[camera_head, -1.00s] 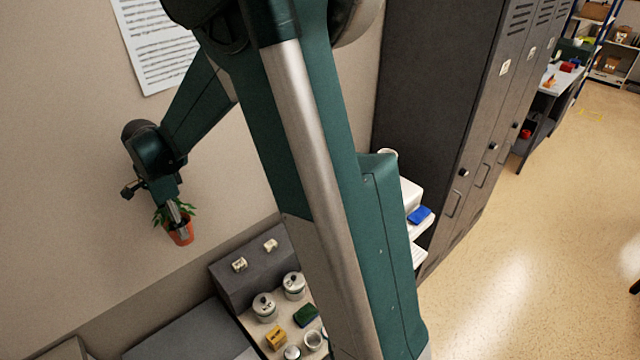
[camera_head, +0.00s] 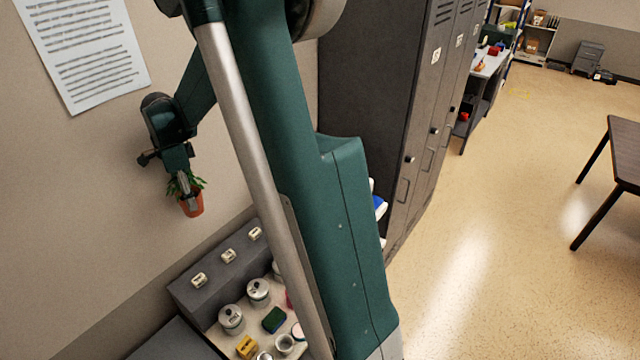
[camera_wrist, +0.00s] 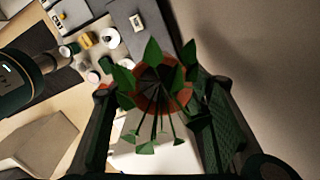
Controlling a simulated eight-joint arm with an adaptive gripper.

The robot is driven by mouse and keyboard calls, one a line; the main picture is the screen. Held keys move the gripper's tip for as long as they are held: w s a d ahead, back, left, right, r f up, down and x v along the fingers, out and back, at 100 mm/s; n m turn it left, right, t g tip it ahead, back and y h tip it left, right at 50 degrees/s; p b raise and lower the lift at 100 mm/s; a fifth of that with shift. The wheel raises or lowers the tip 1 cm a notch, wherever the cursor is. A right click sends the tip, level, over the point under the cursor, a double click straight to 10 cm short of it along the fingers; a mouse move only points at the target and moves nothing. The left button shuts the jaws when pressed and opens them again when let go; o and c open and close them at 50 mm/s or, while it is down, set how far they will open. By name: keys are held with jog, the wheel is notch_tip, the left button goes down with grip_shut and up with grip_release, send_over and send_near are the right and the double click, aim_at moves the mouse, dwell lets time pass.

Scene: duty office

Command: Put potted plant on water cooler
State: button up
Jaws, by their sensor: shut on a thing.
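The potted plant (camera_head: 193,206) is a small orange-brown pot with green leaves. My gripper (camera_head: 185,190) is shut on it and holds it up in the air in front of the wall, above and left of the counter. In the wrist view the plant (camera_wrist: 158,85) sits between the two fingers of my gripper (camera_wrist: 160,105), seen from above its leaves. I cannot make out a water cooler for sure in either view; a pale surface (camera_wrist: 150,158) shows below the plant in the wrist view, partly hidden by it.
A counter (camera_head: 208,338) holds lidded jars (camera_head: 258,292), a green sponge (camera_head: 273,320), a yellow thing (camera_head: 247,347) and cups, with a grey box (camera_head: 190,285) along its back. Dark lockers (camera_head: 375,100) stand to the right. A dark table (camera_head: 625,150) is at far right; the floor between is clear.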

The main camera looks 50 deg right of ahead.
jog(key=s+d+m, duration=0.3)
jog(key=d, duration=1)
jog(key=s+d+r+m, duration=0.1)
jog(key=s+d+m, duration=0.1)
jog(key=d, duration=1.2)
jog(key=s+d+m, duration=0.3)
jog(key=s+d, duration=0.1)
jog(key=d, duration=1)
jog(key=shift+s+r+m+b, duration=0.25)
jog(key=shift+s+m+b, duration=0.05)
jog(key=shift+s+b, duration=0.05)
jog(key=shift+d, duration=0.1)
jog(key=shift+f+p, duration=0.45)
jog(key=shift+f, duration=2.45)
jog(key=shift+f, duration=0.1)
jog(key=shift+f+p, duration=0.35)
jog(key=shift+f, duration=1.65)
jog(key=shift+f, duration=0.2)
jog(key=o, duration=1.1)
jog(key=shift+o, duration=0.2)
